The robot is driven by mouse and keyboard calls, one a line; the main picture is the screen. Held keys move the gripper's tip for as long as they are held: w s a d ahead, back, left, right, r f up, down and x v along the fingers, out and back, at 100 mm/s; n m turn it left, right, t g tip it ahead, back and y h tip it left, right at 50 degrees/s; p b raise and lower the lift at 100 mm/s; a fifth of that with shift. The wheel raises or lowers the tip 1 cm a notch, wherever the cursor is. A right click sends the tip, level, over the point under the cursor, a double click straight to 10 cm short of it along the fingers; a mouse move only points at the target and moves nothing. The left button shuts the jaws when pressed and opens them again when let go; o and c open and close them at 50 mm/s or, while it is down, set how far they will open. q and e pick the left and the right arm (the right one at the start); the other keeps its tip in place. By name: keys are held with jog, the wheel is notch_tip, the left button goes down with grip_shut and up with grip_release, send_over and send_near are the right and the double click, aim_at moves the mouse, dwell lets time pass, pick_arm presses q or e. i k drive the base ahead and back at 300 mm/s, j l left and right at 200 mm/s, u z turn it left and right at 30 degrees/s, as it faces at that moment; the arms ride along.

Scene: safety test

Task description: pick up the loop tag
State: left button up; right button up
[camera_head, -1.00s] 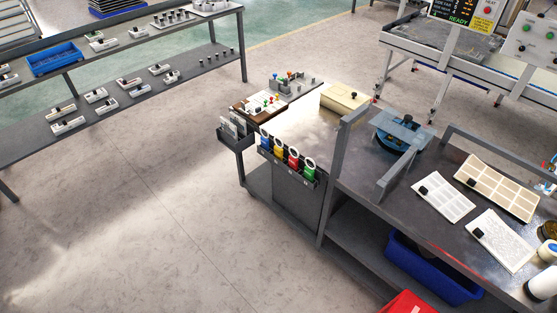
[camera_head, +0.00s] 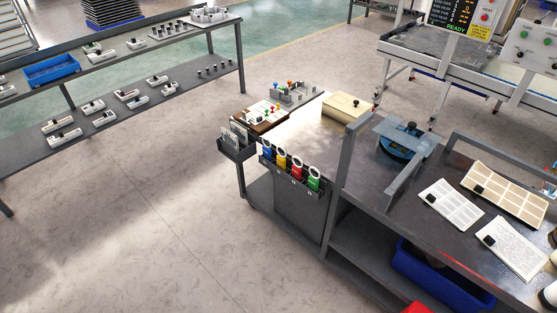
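Several coloured tags with white loop tops hang in a dark rack on the near left side of the workbench. They are a blue tag (camera_head: 267,153), a yellow tag (camera_head: 282,161), a red tag (camera_head: 297,169) and a green tag (camera_head: 314,182). I cannot tell which one the task calls the loop tag. They stand side by side, upright in the rack (camera_head: 290,181). Neither of my grippers is in view.
Beside the rack is a dark holder (camera_head: 236,143) with grey plates. A grey post (camera_head: 343,167) rises right of the tags. A cream box (camera_head: 346,107) and a blue round device (camera_head: 401,142) sit on the bench. The floor (camera_head: 150,210) at front left is clear.

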aim_at(281, 161)
jog(key=i+j+z, duration=0.1)
jog(key=j, duration=0.45)
jog(key=i+j, duration=0.25)
jog(key=j, duration=0.3)
jog(key=i+j+z, duration=0.15)
jog(key=j, duration=0.4)
jog(key=i+j+z, duration=0.1)
jog(key=j, duration=0.5)
jog(key=i+j+z, duration=0.1)
jog(key=j, duration=0.5)
jog(key=i+j, duration=0.1)
jog(key=j, duration=0.5)
jog(key=l+z, duration=0.05)
